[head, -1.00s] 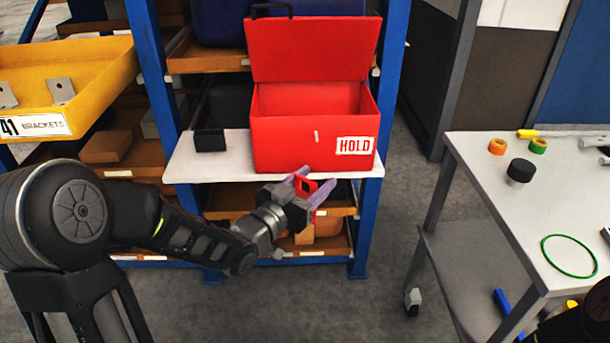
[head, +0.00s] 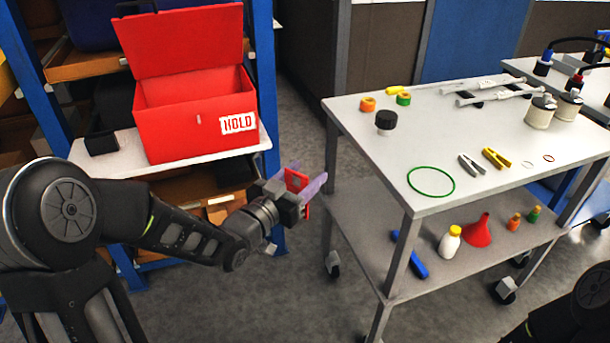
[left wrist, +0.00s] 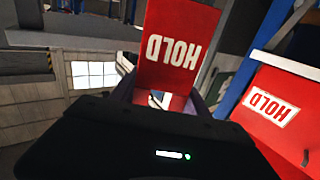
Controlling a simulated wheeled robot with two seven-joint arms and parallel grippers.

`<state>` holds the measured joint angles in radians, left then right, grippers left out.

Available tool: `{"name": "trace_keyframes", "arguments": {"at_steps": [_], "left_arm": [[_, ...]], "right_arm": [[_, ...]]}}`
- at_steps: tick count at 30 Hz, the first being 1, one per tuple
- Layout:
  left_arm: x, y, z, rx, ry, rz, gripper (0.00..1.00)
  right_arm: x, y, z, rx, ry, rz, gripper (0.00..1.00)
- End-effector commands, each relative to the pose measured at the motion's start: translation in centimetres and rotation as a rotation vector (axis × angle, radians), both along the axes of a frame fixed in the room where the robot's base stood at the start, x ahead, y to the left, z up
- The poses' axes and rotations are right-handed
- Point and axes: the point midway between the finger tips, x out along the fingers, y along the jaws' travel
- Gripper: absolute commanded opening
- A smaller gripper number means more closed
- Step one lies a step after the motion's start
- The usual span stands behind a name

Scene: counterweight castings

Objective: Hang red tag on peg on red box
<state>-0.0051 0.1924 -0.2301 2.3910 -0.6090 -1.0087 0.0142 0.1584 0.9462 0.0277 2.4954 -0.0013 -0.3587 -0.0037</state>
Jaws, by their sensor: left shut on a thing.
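The red tag (head: 296,180) is held between the purple fingers of my left gripper (head: 307,183). In the left wrist view the tag (left wrist: 178,45) shows its white HOLD lettering upside down; its hole is hard to make out. The red box (head: 185,135) stands on the shelf with its lid open and a white HOLD label on its front. A small pale peg (head: 199,119) sticks out of the box front, left of the label; it also shows in the left wrist view (left wrist: 305,157). My left gripper is right of and below the box, apart from it. My right gripper is out of view.
A grey cart (head: 365,150) stands close on the right, with a green ring (head: 431,181), a black knob (head: 386,121) and clamps on top. Its lower shelf holds a red funnel (head: 478,231) and bottles. A blue shelf post (head: 266,90) stands beside the box. Open floor lies between shelf and cart.

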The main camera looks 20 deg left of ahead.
Motion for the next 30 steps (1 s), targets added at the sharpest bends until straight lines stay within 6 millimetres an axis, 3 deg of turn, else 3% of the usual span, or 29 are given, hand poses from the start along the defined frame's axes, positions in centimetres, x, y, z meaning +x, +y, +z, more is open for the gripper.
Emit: {"name": "trace_keyframes", "arguments": {"at_steps": [6,13,20,27,30], "left_arm": [[0.0,2.0,-0.7,0.0,-0.003,0.039,0.15],[0.4,5.7,0.6,0.0,-0.005,0.121,0.15],[1.0,12.0,2.6,0.0,-0.005,0.294,0.15],[0.4,21.1,5.9,-0.002,-0.006,0.566,0.15],[0.1,23.0,7.0,0.0,-0.002,0.635,0.15]], "right_arm": [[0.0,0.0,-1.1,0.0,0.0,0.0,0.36],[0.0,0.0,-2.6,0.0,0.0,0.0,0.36],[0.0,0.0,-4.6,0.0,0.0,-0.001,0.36],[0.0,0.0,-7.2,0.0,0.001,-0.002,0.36],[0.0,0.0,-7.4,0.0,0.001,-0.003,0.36]]}}
